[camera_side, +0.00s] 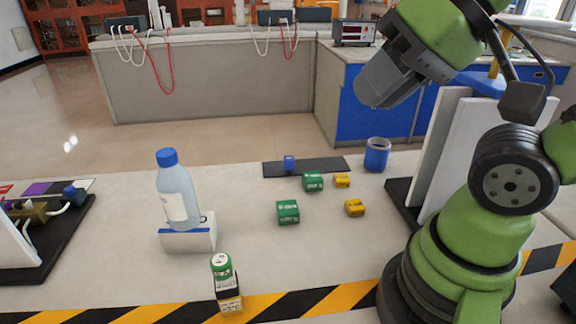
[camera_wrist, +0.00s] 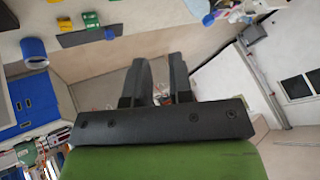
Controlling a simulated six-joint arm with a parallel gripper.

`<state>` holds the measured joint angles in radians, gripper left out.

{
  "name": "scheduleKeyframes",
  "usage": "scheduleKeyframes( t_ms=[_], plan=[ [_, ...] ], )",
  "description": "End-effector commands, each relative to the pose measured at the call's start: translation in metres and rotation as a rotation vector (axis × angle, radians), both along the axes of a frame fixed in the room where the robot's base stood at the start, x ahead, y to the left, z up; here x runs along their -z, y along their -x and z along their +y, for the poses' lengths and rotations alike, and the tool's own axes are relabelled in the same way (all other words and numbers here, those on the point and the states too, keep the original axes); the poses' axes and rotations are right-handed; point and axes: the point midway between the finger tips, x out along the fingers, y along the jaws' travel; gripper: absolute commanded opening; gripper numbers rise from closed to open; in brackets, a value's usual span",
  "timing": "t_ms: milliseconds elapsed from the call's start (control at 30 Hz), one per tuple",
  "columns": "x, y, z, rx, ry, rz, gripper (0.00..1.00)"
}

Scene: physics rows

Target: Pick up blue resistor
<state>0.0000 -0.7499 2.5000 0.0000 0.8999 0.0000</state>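A small blue block (camera_side: 289,162), which looks like the blue resistor, sits on a dark mat (camera_side: 325,166) on the far part of the table. In the wrist view the blue block (camera_wrist: 109,34) shows at one end of the mat (camera_wrist: 82,39). My gripper (camera_side: 372,92) is high above the table at the upper right, well away from the block. In the wrist view my gripper's two dark fingers (camera_wrist: 158,62) stand apart with nothing between them, only the background showing through the gap.
Green blocks (camera_side: 288,212) and yellow blocks (camera_side: 355,208) lie near the mat. A blue cup (camera_side: 377,155) stands right of it. A blue-capped bottle (camera_side: 177,190) stands on a white block at left. A green-topped stack (camera_side: 224,275) stands in front. A white panel (camera_side: 440,150) is at right.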

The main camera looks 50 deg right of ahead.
Motion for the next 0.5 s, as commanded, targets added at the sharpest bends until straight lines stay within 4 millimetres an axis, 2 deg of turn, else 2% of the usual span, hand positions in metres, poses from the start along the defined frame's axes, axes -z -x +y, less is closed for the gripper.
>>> scheduleKeyframes(
  t_ms=[33, 133, 167, 500],
  plan=[
    [0.0, 0.0, 0.0, 0.0, 0.0, 0.0, 0.32],
    [0.0, 0.0, 0.0, 0.0, 0.0, 0.0, 0.55],
    [0.0, 0.0, 0.0, 0.0, 0.0, 0.0, 0.6],
    [-0.0008, -0.006, -0.0029, 0.019, 0.006, 0.013, 0.6]
  ],
)
